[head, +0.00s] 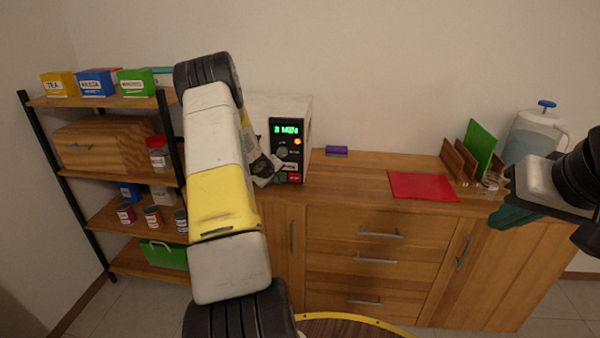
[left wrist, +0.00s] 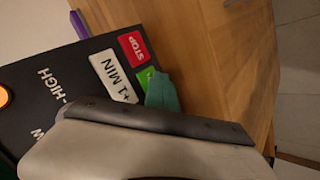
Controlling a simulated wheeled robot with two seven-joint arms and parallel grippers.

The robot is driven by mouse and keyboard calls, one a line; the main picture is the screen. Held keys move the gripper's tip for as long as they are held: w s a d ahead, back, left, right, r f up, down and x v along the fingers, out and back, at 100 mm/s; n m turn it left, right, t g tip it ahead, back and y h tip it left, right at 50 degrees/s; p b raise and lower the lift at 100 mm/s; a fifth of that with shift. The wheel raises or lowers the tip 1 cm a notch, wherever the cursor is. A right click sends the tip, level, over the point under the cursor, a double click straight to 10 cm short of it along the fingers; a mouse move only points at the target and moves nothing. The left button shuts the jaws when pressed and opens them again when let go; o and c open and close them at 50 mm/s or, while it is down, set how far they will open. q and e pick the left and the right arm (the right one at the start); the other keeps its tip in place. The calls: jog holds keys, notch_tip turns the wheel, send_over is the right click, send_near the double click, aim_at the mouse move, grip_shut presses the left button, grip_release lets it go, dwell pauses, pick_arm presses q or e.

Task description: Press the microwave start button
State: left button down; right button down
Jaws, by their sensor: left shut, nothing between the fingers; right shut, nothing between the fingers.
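The microwave (head: 306,108) stands on the wooden cabinet, with its black control panel facing out and a green lit display. Its panel fills the left of the left wrist view (left wrist: 45,85). There I see a red STOP button (left wrist: 132,47), a white +1 MIN button (left wrist: 112,75) and a green button (left wrist: 146,77), the start button by its colour, its label covered. My left gripper (left wrist: 163,93) is shut and empty; its teal tip overlaps the green button, and I cannot tell whether it touches. My right gripper (head: 510,217) is shut and empty, right of the red mat.
A purple block (head: 336,150) and a red mat (head: 423,186) lie on the cabinet top. A rack with a green board (head: 480,147) and a pitcher (head: 536,135) stand at right. A shelf (head: 108,103) with boxes and jars is at left.

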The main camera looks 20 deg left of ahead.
pick_arm(q)
jog(key=shift+s, duration=0.1)
jog(key=shift+s+d, duration=0.2)
jog(key=shift+s, duration=0.45)
jog(key=shift+s+d, duration=0.2)
jog(key=shift+s, duration=0.6)
jog(key=shift+s+d, duration=0.2)
jog(key=shift+s, duration=0.65)
jog(key=shift+s+d, duration=0.2)
jog(key=shift+s, duration=0.6)
